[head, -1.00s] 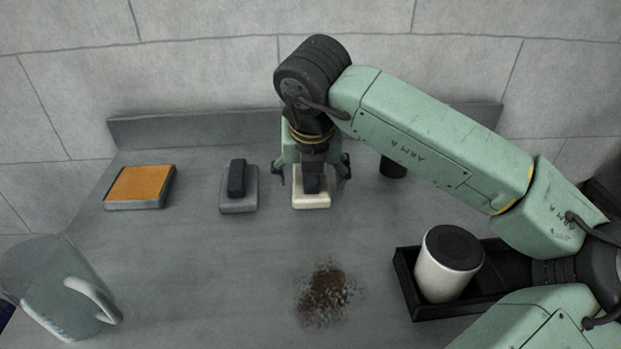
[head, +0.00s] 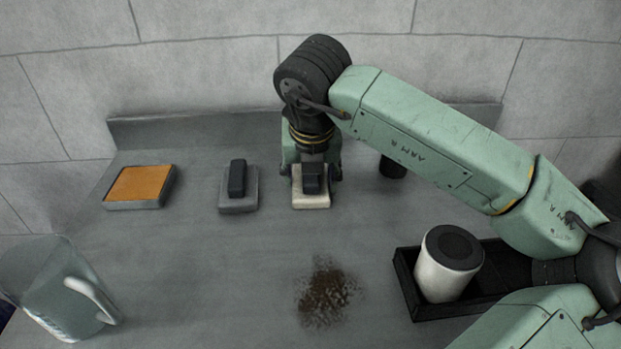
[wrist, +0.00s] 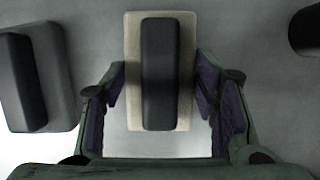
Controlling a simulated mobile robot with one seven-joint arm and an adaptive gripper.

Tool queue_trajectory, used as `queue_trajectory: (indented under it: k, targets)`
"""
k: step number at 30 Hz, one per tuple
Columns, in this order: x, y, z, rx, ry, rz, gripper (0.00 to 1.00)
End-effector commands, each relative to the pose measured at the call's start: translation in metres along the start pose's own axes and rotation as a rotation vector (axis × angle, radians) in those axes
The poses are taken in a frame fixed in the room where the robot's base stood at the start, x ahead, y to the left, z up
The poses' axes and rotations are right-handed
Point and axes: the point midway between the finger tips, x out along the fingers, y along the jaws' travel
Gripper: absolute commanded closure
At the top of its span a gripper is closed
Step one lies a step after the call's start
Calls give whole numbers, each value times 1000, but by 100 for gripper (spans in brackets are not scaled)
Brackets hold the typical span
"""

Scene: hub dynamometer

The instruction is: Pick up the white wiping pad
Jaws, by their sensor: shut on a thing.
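The white wiping pad (head: 311,201), a cream block with a dark handle (wrist: 160,75) on top, lies on the grey worktop at the back middle. My gripper (head: 311,177) is over it, pointing down, with one finger on each side. In the wrist view the fingers of my gripper (wrist: 159,88) are closed in on the pad's (wrist: 133,40) left and right sides. The pad appears to rest on the worktop; its underside is hidden.
A grey pad with a dark handle (head: 238,200) lies left of the white one, an orange-topped pad (head: 140,186) further left. A jug (head: 55,290) stands front left. A dark stain (head: 326,294) is in front. A tray (head: 405,285) with a white canister (head: 445,275) is right.

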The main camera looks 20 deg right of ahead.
Motion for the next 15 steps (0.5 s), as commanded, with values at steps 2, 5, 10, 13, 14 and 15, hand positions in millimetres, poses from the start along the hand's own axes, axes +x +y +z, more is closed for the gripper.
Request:
queue_trajectory:
  k: [2, 5, 10, 13, 14, 15]
  targets:
    - [0, 0, 0, 0, 0, 0, 73]
    - [-3, 0, 2, 0, -1, -1, 73]
    - [-16, 0, 7, 0, -2, -2, 73]
    - [-29, 0, 13, 1, -3, -2, 73]
    - [-34, 0, 15, 1, -4, -2, 73]
    - [-36, 2, 4, -3, -2, -2, 73]
